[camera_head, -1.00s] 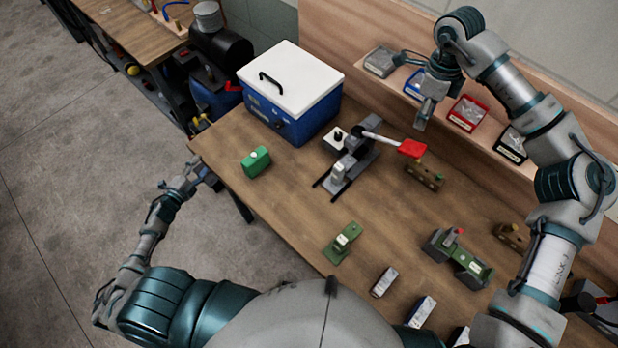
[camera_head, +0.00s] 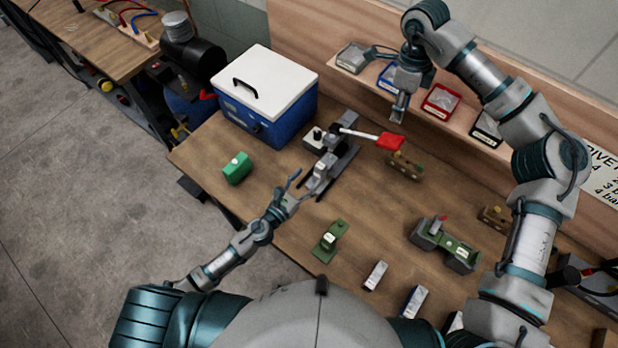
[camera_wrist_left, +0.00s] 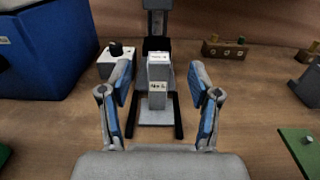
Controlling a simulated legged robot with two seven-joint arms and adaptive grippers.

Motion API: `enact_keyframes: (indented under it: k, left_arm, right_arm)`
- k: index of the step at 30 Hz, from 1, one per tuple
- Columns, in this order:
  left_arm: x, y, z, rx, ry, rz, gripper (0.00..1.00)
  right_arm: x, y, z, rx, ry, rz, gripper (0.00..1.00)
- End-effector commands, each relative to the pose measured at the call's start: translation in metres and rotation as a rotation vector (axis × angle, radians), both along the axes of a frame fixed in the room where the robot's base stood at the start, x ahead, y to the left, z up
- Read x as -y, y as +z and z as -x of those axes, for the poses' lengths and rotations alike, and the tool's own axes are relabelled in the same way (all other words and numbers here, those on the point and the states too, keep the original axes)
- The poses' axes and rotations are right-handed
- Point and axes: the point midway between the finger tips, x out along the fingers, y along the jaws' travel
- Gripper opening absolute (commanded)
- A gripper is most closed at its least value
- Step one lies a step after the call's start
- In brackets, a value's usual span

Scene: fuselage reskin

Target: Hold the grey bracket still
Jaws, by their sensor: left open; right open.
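A light grey labelled block, which I take to be the grey bracket (camera_head: 321,168), stands upright on a grey fixture with dark rails, mid-table. In the left wrist view the bracket (camera_wrist_left: 158,72) is centred ahead, between the lines of the two fingers. My left gripper (camera_head: 304,187) is open and empty, just in front of the fixture. In the left wrist view its blue-padded fingers (camera_wrist_left: 160,105) are spread to either side, and no contact with the bracket shows. My right gripper (camera_head: 399,108) is open and hangs near the shelf, away from the bracket.
A red-handled lever (camera_head: 388,141) reaches right from the fixture. A blue cooler (camera_head: 268,100) stands behind left, and a green block (camera_head: 237,168) lies to the left. A green part (camera_head: 331,240) lies in front. Bins (camera_head: 441,101) line the back shelf.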

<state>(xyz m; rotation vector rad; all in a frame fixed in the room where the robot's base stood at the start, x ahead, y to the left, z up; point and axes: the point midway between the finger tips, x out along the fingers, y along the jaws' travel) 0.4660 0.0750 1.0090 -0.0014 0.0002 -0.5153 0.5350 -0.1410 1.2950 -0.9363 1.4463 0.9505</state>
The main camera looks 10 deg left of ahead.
Motion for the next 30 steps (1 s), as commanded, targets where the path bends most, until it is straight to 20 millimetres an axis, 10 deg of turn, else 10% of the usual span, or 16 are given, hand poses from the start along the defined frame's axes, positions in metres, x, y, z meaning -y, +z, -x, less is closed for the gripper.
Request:
enact_keyframes:
  k: [17, 30]
  left_arm:
    - [0.001, -0.081, 0.000, -0.009, 0.006, 0.003, 0.62]
    - [0.035, -0.080, -0.060, 0.001, 0.001, -0.003, 0.62]
  right_arm:
    - [0.000, 0.000, -0.001, 0.000, 0.000, 0.000, 0.42]
    - [0.000, 0.000, 0.000, 0.000, 0.000, 0.000, 0.42]
